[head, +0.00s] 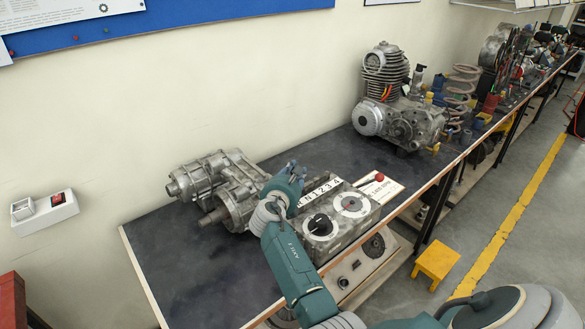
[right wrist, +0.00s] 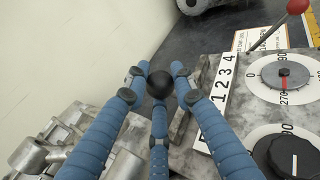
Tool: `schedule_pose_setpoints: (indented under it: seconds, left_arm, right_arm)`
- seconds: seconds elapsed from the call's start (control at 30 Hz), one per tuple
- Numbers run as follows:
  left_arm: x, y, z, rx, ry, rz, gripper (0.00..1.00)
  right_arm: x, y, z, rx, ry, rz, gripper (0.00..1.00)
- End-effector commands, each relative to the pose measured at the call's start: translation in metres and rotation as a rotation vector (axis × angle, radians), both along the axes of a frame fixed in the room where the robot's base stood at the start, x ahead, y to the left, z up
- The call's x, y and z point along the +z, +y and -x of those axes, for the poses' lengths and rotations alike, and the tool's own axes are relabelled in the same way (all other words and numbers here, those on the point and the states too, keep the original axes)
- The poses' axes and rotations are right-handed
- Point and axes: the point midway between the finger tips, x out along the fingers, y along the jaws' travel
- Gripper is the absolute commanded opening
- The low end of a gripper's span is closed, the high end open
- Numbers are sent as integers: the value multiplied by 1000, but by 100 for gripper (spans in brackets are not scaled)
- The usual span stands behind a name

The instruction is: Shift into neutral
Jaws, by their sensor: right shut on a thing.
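My right gripper (head: 291,172) is over the back left part of the grey metal control box (head: 345,232). In the right wrist view its blue segmented fingers (right wrist: 160,88) are closed around a black ball knob (right wrist: 160,78). The knob's lever is hidden behind the fingers. A white gear scale plate (right wrist: 222,88) lies right of the knob, and the digits 1 to 4 show on it. In the head view the plate (head: 322,188) reads R N 1 2 3 4. I cannot tell which mark the lever lines up with. My left gripper is not in view.
Two round dials (head: 352,204) (head: 320,226) sit on the box, the nearer with a black knob. A red-balled lever (head: 379,177) stands behind. A metal gearbox (head: 222,190) is close on the left, and an engine (head: 395,100) stands farther back. The bench's front left (head: 200,280) is clear.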

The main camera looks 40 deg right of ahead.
Motion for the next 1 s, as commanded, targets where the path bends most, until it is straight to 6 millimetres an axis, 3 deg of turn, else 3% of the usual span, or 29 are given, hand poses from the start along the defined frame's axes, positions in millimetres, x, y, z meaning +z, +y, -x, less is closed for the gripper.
schedule_pose_setpoints:
  seconds: [0.23,0.27,0.37,0.73,1.0]
  left_arm:
    - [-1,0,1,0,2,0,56]
    - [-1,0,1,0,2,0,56]
    - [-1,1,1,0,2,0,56]
    - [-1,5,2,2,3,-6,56]
    - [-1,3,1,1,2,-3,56]
  right_arm:
    - [-2,-1,1,-3,1,-2,0]
    - [-2,-1,1,-3,1,-2,27]
    - [-2,-1,1,-3,1,-2,44]
    - [0,5,4,0,-1,-1,44]
    - [9,42,35,1,0,-3,44]
